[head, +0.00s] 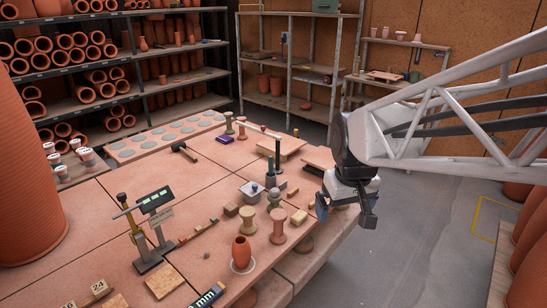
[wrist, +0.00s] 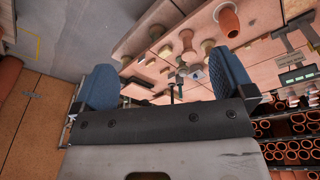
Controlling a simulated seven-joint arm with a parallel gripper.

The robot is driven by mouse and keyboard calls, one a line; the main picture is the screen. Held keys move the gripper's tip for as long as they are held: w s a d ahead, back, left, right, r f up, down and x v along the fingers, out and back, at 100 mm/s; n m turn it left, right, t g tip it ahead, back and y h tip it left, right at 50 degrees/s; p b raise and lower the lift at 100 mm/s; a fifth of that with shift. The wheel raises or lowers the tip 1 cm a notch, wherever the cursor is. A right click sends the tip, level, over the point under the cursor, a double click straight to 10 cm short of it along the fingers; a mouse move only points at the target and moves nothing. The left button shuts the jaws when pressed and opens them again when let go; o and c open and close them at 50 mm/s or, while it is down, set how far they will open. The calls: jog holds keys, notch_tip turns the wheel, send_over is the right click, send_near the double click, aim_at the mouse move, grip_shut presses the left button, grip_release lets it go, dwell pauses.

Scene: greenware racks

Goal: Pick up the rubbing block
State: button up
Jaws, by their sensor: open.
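I cannot tell for sure which one is the rubbing block. My gripper (head: 345,210) is open and empty, held at the table's right edge, to the right of these blocks and apart from them. In the wrist view, the two blue fingers of my gripper (wrist: 165,85) are spread wide with nothing between them, and the table shows beyond them.
A display stand (head: 157,200) rises at the left. Racks of clay pipes (head: 60,60) stand behind.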

jog(key=w+f+n, duration=0.2)
jog(key=w+f, duration=0.2)
jog(key=w, duration=0.8)
jog(key=n+g, duration=0.2)
jog(key=n, duration=0.3)
send_over(299, 214)
jog(key=f, duration=2.6)
jog(key=shift+s+f, duration=0.3)
jog(key=shift+w+f, duration=0.3)
jog(key=shift+f, duration=0.2)
jog(key=shift+f, duration=0.1)
jog(key=shift+f, duration=1.2)
jog(key=shift+f, duration=0.1)
